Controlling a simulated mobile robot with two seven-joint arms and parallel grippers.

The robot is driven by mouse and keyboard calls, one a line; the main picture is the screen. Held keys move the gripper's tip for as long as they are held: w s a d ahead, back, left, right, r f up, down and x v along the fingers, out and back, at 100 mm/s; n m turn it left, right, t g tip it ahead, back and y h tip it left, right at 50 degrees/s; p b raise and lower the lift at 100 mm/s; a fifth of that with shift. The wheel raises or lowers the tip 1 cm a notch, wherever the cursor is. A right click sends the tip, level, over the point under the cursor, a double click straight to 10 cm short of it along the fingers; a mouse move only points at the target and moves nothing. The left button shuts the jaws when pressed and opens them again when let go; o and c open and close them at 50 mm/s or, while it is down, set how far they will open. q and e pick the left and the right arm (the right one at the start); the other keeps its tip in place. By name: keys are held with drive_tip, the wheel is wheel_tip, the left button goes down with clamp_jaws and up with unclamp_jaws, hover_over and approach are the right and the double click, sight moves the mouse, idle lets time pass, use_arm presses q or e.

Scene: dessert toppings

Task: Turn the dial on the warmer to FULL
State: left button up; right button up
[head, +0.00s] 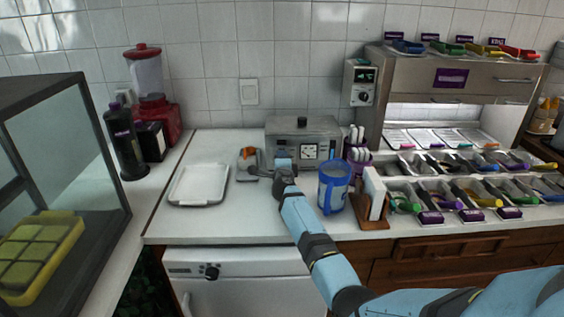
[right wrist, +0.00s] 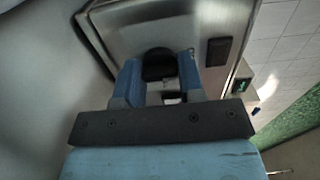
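The warmer (head: 285,128) is a steel box at the back of the white counter, with a square white-faced gauge (head: 309,151) on its front. My right gripper (head: 284,163) is at the left part of the warmer's front and hides that part in the head view. In the right wrist view, the blue fingers of my right gripper (right wrist: 157,82) stand on either side of a black round dial (right wrist: 158,65) on the steel front. I cannot tell whether they press on it. No dial marking is readable. My left gripper is not in view.
A blue pitcher (head: 333,187) stands right of my right forearm, close to it. An empty white tray (head: 199,184) lies on the counter to the left. An orange-tipped tool (head: 248,153) lies left of the warmer. A purple holder (head: 357,157) stands at its right.

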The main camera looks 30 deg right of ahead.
drive_tip(key=shift+m, duration=0.3)
drive_tip(key=m, duration=0.9)
drive_tip(key=shift+a, duration=0.1)
drive_tip(key=m, duration=0.4)
drive_tip(key=shift+b, duration=0.4)
drive_tip(key=shift+m, duration=2.2)
drive_tip(key=o, duration=0.9)
drive_tip(key=shift+o, duration=0.2)
drive_tip(key=shift+s+f, duration=0.1)
